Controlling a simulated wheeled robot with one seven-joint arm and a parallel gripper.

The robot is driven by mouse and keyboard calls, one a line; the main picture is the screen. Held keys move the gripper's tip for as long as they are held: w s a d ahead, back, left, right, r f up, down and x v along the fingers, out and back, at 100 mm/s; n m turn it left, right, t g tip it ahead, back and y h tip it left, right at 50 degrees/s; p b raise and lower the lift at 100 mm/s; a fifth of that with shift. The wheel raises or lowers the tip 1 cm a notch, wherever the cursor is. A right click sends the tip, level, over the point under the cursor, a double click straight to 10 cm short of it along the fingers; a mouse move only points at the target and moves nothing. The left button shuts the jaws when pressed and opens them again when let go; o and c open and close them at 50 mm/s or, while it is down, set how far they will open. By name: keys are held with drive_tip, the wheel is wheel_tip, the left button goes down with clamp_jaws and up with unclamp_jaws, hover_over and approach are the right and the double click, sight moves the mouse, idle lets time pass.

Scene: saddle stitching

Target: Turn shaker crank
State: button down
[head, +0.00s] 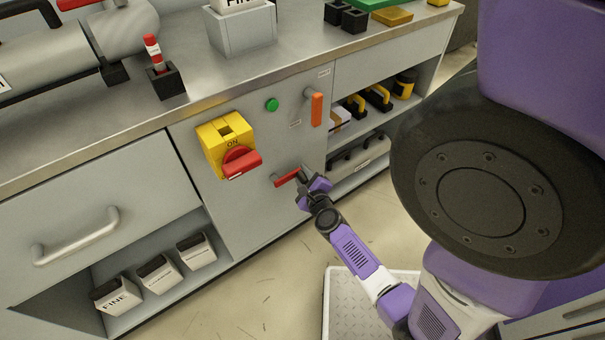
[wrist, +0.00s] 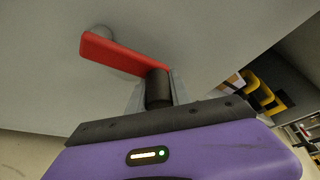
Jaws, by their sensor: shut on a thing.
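The shaker crank is a red flat arm (head: 287,178) on the grey cabinet front, below and right of the yellow switch box. In the wrist view the red crank arm (wrist: 120,52) runs from a grey hub (wrist: 102,32) at upper left down to a dark cylindrical handle (wrist: 158,88). My gripper (head: 306,182) is at the right end of the crank. In the wrist view my gripper (wrist: 158,95) is shut on the dark handle, with one finger on each side of it. The lower part of the handle is hidden by the gripper body.
A yellow switch box (head: 211,139) with a red knob (head: 242,162) marked ON is left of the crank. A green button (head: 272,105) and an orange lever (head: 317,109) are above. Open shelves with yellow-handled items (head: 377,97) are to the right.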

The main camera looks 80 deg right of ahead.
drive_tip(key=shift+w+a, duration=0.2)
drive_tip(key=shift+w, duration=0.2)
drive_tip(key=c, duration=1.2)
unclamp_jaws()
drive_tip(key=shift+s, duration=0.1)
drive_tip(key=shift+s, duration=0.15)
drive_tip(key=p+v, duration=0.1)
drive_tip(key=v, duration=0.6)
drive_tip(key=shift+s+a+r, duration=0.1)
drive_tip(key=shift+a+r, duration=0.05)
drive_tip(key=shift+a, duration=0.15)
